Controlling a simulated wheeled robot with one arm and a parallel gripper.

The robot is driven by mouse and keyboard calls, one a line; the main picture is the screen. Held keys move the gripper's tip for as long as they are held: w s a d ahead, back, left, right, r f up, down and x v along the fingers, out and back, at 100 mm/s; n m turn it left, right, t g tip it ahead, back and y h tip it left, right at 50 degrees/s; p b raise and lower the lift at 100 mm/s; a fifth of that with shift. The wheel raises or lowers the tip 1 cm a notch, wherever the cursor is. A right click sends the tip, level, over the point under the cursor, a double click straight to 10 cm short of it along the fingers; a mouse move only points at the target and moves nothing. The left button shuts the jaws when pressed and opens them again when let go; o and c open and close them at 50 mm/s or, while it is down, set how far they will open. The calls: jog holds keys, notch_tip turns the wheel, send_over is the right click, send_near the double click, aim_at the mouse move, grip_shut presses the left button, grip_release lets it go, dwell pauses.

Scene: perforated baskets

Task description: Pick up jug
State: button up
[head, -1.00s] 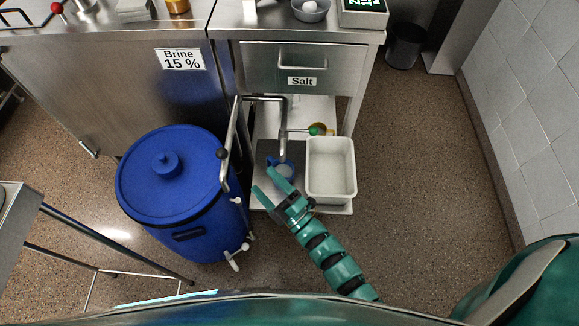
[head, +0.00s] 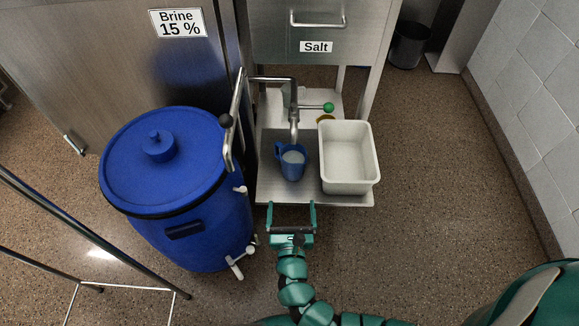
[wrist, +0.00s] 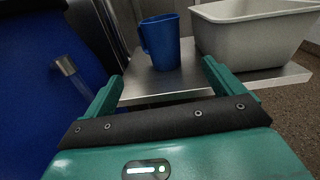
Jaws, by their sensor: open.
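The blue jug (head: 291,164) stands upright on the low steel shelf (head: 300,197), below the metal spout, with pale contents showing at its top in the head view. Its handle is on the left. It also shows in the wrist view (wrist: 162,42), beyond the fingers. My gripper (head: 291,205) is open and empty at the front edge of the shelf, in front of the jug and apart from it. In the wrist view my two teal fingers (wrist: 161,82) are spread wide, with the jug between their directions.
A white bin (head: 347,180) stands on the shelf just right of the jug. A large blue barrel (head: 170,215) with a white tap stands at left. A bent metal pipe (head: 294,100) hangs behind the jug. Floor at right is free.

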aim_at(294, 171)
jog(key=w, duration=0.5)
jog(key=w+b, duration=0.1)
jog(key=w, duration=0.5)
jog(key=shift+d+r+b, duration=0.15)
jog(key=shift+b, duration=0.15)
jog(key=shift+w+b, duration=0.35)
jog(key=shift+w, duration=0.75)
jog(key=shift+w+f+b, duration=0.2)
jog(key=shift+w+b, duration=0.4)
jog(key=shift+w, duration=1.5)
jog(key=shift+c, duration=0.2)
jog(key=c, duration=1.4)
jog(key=shift+r, duration=0.1)
